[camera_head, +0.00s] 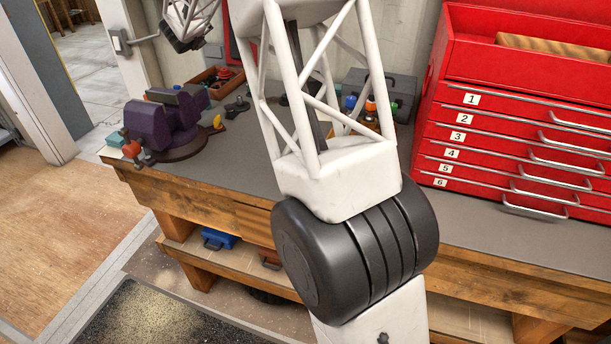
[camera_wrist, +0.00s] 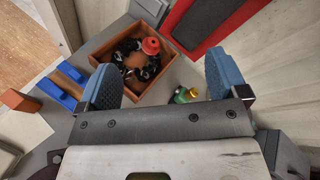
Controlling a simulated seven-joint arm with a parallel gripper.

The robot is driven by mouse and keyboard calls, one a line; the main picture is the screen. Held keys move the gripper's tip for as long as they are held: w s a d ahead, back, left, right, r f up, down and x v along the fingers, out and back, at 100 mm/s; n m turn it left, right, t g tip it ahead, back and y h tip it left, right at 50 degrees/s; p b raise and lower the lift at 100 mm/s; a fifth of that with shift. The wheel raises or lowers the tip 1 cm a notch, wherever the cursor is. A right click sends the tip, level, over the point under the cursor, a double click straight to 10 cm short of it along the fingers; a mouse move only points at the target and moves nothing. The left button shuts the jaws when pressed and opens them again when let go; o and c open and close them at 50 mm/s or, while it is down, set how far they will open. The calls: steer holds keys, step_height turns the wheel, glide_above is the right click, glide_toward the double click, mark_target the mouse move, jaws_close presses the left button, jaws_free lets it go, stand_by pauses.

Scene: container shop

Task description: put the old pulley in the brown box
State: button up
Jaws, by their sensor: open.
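The brown box (camera_head: 231,88) sits on the workbench behind the vise, holding red and dark items. It also shows in the wrist view (camera_wrist: 172,77), with a black, lumpy cluster and a red knob inside. A small dark metal part (camera_head: 237,107) lies on the bench just in front of the box; it may be the old pulley, but I cannot tell for sure. My gripper (camera_wrist: 163,78) is open, its two blue-padded fingers apart with nothing seen between them. In the wrist view the box lies beyond the fingertips. I cannot make out the fingers in the head view.
A purple vise (camera_head: 165,125) stands at the bench's left end. A red drawer cabinet (camera_head: 480,120) stands at the right. A grey toolbox (camera_head: 398,90) and coloured bottles are partly hidden behind my arm.

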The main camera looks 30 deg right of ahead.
steer(key=s+a+r+n+g+y, duration=0.1)
steer(key=s+a+r+n+y, duration=0.15)
steer(key=s+n, duration=0.95)
steer(key=s+a+r+n+g+y, duration=0.15)
steer(key=s+r+n+y, duration=0.3)
steer(key=s, duration=1.45)
steer(key=s+d+f+n+g+h, duration=0.1)
steer(key=s+f+n, duration=0.3)
steer(key=s, duration=1)
steer(key=s+d+f+n+g, duration=0.3)
steer(key=s+n, duration=0.4)
steer(key=s, duration=0.8)
steer(key=s+d+f+n+g+h, duration=0.1)
steer(key=s+f+n+g, duration=0.3)
steer(key=s, duration=1)
step_height(320, 180, down, 3)
steer(key=shift+s+d+f+n+h, duration=0.2)
steer(key=shift+s+d+n+h, duration=0.15)
steer(key=shift+d+n, duration=0.35)
